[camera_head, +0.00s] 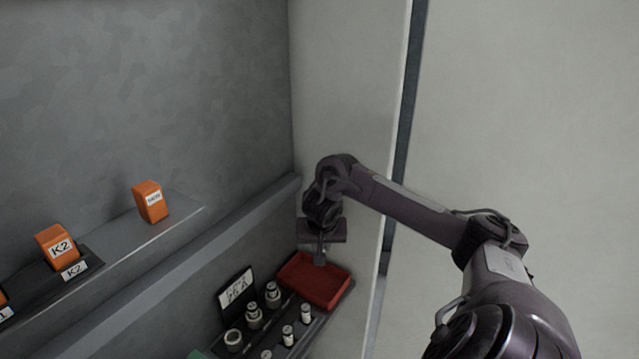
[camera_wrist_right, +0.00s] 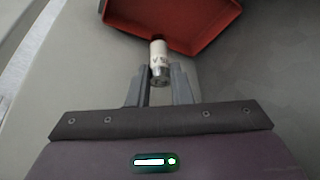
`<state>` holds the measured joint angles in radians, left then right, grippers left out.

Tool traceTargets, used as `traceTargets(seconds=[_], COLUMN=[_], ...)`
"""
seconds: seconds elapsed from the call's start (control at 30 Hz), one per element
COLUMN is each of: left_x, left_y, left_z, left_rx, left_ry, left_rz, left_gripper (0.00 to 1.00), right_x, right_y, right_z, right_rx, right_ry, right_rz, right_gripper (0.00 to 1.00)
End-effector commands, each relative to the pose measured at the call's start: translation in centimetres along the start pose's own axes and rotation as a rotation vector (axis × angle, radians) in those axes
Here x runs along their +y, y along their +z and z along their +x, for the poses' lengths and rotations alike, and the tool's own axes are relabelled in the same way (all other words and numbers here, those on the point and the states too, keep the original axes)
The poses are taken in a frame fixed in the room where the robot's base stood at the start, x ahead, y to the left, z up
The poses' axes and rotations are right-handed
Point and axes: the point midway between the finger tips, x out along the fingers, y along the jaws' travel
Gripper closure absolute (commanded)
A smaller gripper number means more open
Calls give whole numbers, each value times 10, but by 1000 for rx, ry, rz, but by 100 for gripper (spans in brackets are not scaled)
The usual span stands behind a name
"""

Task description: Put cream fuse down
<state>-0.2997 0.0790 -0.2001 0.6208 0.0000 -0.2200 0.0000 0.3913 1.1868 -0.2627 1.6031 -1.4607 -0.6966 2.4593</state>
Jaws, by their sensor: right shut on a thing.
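The cream fuse (camera_wrist_right: 158,56) is a small cream cylinder with a metal end and dark markings. In the right wrist view it sits between the fingers of my right gripper (camera_wrist_right: 160,85), which is shut on it. Its far end overlaps the near edge of the red tray (camera_wrist_right: 180,45) in that view. In the head view my right gripper (camera_head: 319,257) points down over the back left part of the red tray (camera_head: 325,297); the fuse is hard to make out there. I cannot tell whether the fuse touches the tray. My left gripper is not in view.
Left of the tray, several cream fuses (camera_head: 287,335) and holders (camera_head: 254,315) stand in a rack beside a "25 A" sign (camera_head: 236,288). A pale wall (camera_head: 350,100) rises behind the tray.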

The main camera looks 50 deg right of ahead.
Motion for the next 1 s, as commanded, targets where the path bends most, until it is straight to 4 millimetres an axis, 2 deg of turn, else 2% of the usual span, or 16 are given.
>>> traceTargets(seconds=[0.1,0.2,0.27,0.43,0.63,0.8,1.0], left_x=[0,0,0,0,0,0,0], left_y=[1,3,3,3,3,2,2], left_z=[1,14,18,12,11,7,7], left_rx=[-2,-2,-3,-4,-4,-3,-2], left_ry=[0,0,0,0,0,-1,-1], left_rz=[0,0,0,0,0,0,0], left_gripper=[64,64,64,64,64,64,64], right_x=[-5,-4,-3,-3,-2,-4,-4], right_y=[-14,-4,-3,0,13,11,11], right_z=[7,26,31,38,65,73,73], right_rx=[-2,-6,-4,-3,-4,-1,-1], right_ry=[-3,0,1,2,3,1,0], right_rz=[4,-2,-1,-2,0,0,-1], right_gripper=[100,100,100,100,100,100,100])
